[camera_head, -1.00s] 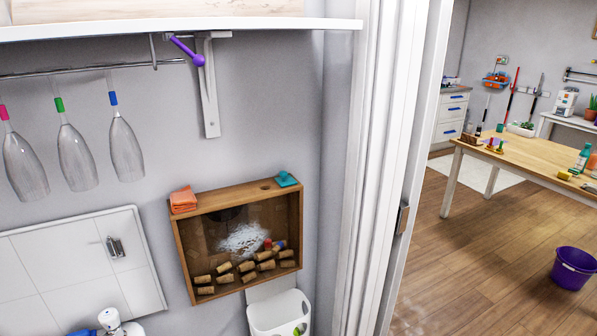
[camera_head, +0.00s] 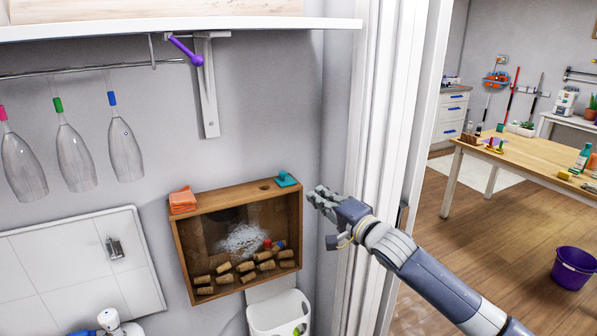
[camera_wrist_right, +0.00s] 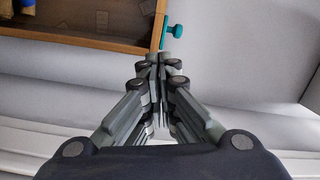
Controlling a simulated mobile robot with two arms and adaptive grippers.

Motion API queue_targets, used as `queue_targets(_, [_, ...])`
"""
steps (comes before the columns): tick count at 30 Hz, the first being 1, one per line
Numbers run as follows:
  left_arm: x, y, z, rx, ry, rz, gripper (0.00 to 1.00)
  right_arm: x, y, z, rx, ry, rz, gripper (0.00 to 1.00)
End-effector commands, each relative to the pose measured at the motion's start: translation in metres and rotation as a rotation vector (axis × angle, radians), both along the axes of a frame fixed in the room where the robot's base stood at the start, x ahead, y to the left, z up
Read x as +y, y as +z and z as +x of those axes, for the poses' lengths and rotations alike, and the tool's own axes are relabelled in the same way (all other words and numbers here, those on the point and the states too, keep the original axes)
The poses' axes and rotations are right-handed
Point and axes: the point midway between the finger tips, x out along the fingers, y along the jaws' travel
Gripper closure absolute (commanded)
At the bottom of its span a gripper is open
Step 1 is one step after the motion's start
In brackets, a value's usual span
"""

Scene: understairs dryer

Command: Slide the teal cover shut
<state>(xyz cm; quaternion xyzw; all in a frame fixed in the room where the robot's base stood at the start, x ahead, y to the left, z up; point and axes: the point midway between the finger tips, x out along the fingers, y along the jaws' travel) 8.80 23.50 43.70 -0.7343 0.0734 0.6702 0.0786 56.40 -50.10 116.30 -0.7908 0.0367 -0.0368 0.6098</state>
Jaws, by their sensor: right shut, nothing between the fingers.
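The small teal cover (camera_head: 287,180) sits on the top right end of a wooden wall box (camera_head: 186,245). A dark round hole (camera_head: 264,187) in the box's top shows uncovered to the left of the cover. My right gripper (camera_head: 318,195) is shut and empty, just right of the box's upper right corner, apart from the cover in the head view. In the right wrist view, the closed fingertips (camera_wrist_right: 164,58) are close to the box edge, and the teal cover (camera_wrist_right: 174,31) shows just beyond them. My left gripper is not in view.
An orange folded cloth (camera_head: 182,200) lies on the box's top left. Corks (camera_head: 245,266) lie inside the box. A white bin (camera_head: 280,313) is below, a white door frame (camera_head: 365,150) to the right. Hanging glasses (camera_head: 76,155) are at upper left.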

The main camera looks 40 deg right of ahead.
Motion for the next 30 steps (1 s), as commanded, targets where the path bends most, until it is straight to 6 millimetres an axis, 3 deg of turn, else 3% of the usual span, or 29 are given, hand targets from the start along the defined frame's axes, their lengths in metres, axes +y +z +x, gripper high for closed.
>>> queue_targets(3, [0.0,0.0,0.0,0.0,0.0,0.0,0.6,-0.006,0.021,0.003,-0.053,0.011,0.049,1.0])
queue_targets(6, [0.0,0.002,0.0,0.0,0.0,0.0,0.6,-0.008,0.026,0.007,-0.065,0.013,0.06,1.0])
queue_targets(30, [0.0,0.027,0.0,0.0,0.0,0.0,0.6,-0.016,0.031,0.096,-0.061,0.011,0.059,1.0])
